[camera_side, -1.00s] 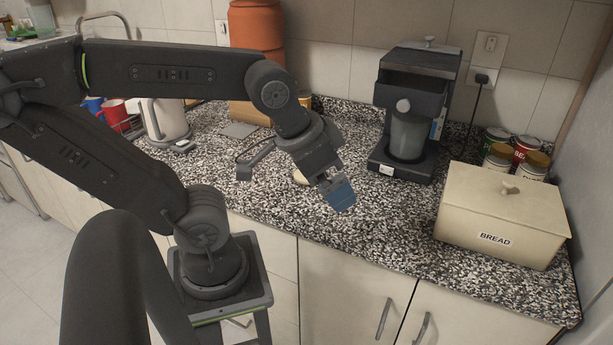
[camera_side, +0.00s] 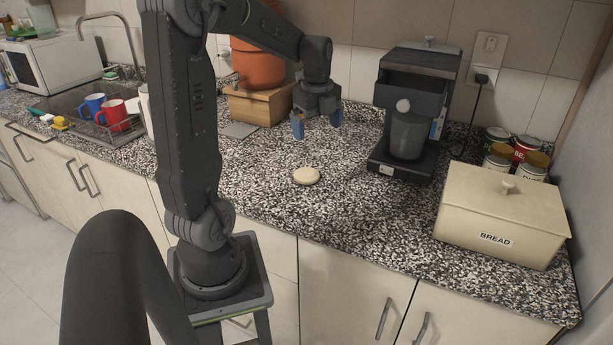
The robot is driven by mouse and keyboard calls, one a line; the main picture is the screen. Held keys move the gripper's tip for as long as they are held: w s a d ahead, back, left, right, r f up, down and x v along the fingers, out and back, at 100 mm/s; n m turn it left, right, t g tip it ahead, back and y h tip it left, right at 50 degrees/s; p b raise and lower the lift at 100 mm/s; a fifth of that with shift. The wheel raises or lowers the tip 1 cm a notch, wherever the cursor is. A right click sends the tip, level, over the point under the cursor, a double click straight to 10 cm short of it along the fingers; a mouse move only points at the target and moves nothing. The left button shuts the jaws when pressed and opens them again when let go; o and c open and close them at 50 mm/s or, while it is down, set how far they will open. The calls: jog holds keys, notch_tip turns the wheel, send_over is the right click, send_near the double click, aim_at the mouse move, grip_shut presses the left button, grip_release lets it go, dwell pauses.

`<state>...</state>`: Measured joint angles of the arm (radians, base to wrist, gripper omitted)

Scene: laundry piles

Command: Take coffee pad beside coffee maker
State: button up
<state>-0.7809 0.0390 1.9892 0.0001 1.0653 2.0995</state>
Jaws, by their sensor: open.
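The coffee pad (camera_side: 306,176) is a small round beige disc lying flat on the speckled countertop. The coffee maker (camera_side: 408,112) is black, with a dark carafe in it, and stands to the right of and behind the pad. My gripper (camera_side: 317,126) points down with its two blue-tipped fingers apart and nothing between them. It is above the counter, higher in the picture than the pad and apart from it, to the left of the coffee maker.
A cream bread box (camera_side: 502,215) and several cans (camera_side: 527,150) stand at the right. A wooden box (camera_side: 258,104) with an orange pot (camera_side: 257,62) on it stands behind. A rack with blue and red mugs (camera_side: 113,112) is at the left. The counter around the pad is clear.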

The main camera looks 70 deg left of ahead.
jog(key=a+f+m, duration=0.1)
jog(key=a, duration=0.2)
send_over(307, 173)
jog(key=shift+m, duration=0.4)
jog(key=f, duration=0.9)
jog(key=shift+w+d, duration=0.1)
jog(key=shift+w, duration=0.1)
jog(key=shift+s+f, duration=0.2)
jog(key=shift+f, duration=2.4)
jog(key=shift+c, duration=0.5)
